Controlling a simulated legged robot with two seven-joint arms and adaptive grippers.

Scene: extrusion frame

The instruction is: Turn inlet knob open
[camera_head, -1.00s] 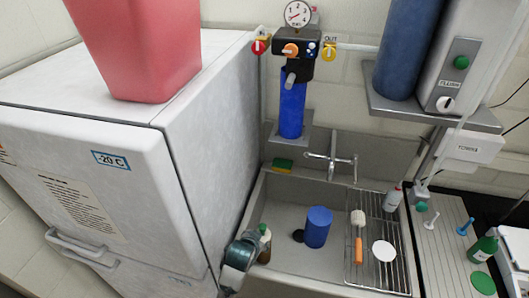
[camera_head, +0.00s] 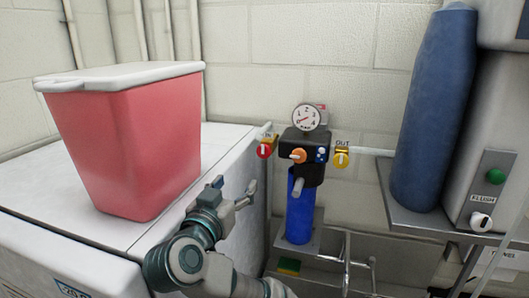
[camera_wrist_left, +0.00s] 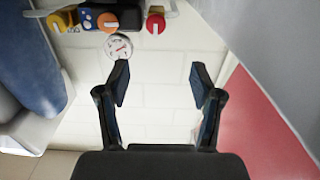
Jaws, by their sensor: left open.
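The red inlet knob (camera_head: 264,151), by a label reading IN, sits left of the filter head (camera_head: 303,144) on the wall. It carries a white, roughly upright mark. My left gripper (camera_head: 236,190) is open and empty, below and left of the knob, beside the freezer top. In the left wrist view, which looks upside down, the red knob (camera_wrist_left: 155,24) shows beyond the open fingers (camera_wrist_left: 159,76), apart from them. My right gripper is not in view.
A red bin (camera_head: 125,140) with a white lid stands on the white freezer (camera_head: 35,222), close left of my gripper. A yellow OUT knob (camera_head: 341,159), gauge (camera_head: 306,117) and blue filter (camera_head: 299,215) are right of the red knob. A blue cylinder (camera_head: 430,110) stands farther right.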

